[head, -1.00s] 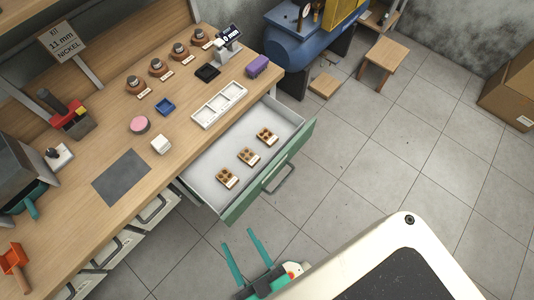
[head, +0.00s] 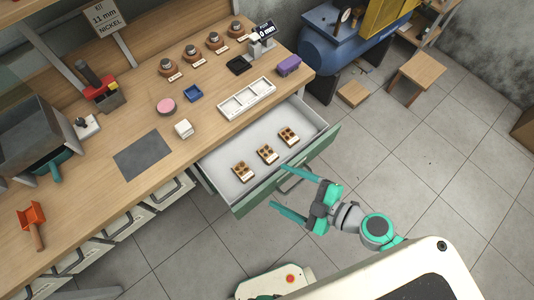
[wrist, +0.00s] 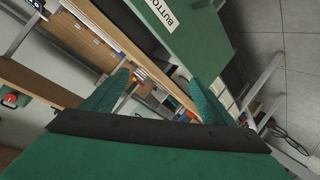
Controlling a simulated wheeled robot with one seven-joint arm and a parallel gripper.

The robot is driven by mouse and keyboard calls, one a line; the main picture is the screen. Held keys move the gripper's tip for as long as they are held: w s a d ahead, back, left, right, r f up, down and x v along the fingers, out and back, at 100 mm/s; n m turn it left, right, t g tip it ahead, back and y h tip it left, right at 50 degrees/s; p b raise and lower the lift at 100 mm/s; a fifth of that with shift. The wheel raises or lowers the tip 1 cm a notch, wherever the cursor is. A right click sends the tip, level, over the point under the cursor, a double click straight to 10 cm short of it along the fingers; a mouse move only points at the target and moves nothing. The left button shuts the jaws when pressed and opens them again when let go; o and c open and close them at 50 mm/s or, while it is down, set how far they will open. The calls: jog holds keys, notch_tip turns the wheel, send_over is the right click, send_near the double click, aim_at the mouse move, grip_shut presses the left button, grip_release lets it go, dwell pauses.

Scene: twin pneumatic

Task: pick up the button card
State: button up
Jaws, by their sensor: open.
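Three button cards lie in a row in the open white drawer in the head view: a left one (head: 242,171), a middle one (head: 267,154) and a right one (head: 288,137). Each is a small pale card with brown buttons. The drawer (head: 222,163) has a green front. My gripper (head: 278,188) is open and empty, its teal fingers pointing at the drawer front from outside. In the wrist view my gripper (wrist: 160,90) faces the green drawer front (wrist: 185,35), which bears a label reading "BUTTO"; no cards show there.
A blue compressor (head: 340,55) and a wooden stool (head: 417,72) stand behind. The floor right of the drawer is clear.

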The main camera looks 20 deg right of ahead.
jog(key=w+d+r+n+g, duration=0.25)
jog(key=w+r+n, duration=0.25)
jog(key=w, duration=0.6)
jog(key=n+g+h, duration=0.3)
jog(key=g+h, duration=0.5)
jog(key=g, duration=0.1)
send_near(268, 153)
jog(key=shift+s+a+f, duration=0.1)
jog(key=shift+a+f, duration=0.1)
jog(key=shift+f, duration=0.65)
jog(key=shift+s+f, duration=0.1)
jog(key=shift+f, duration=3.15)
jog(key=c, duration=1.1)
